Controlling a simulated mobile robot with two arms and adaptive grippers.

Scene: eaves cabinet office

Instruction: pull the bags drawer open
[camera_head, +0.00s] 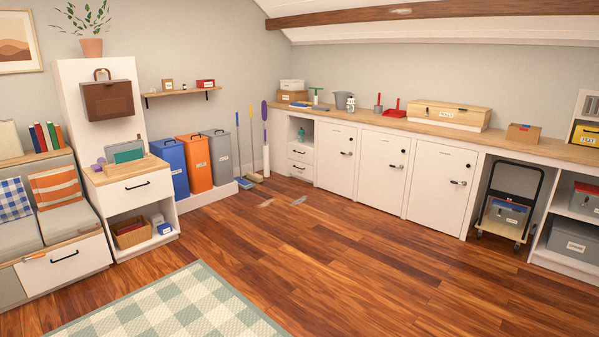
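No label reading "bags" is legible from here, so I cannot tell which drawer is the bags drawer. Two small white drawers, an upper one (300,153) and a lower one (300,168), sit one above the other at the left end of the long counter, with dark handles. A wider white drawer (130,192) with a black handle is in the side cabinet at the left. Another wide white drawer (75,262) is under the cushioned bench. All of these look shut. Neither of my grippers is in view.
The wooden floor (330,240) is open in the middle, with a green checked rug (180,305) at the front. Blue, orange and grey bins, plus brooms (252,150), stand near the corner. A hand cart (506,212) stands under the counter at the right.

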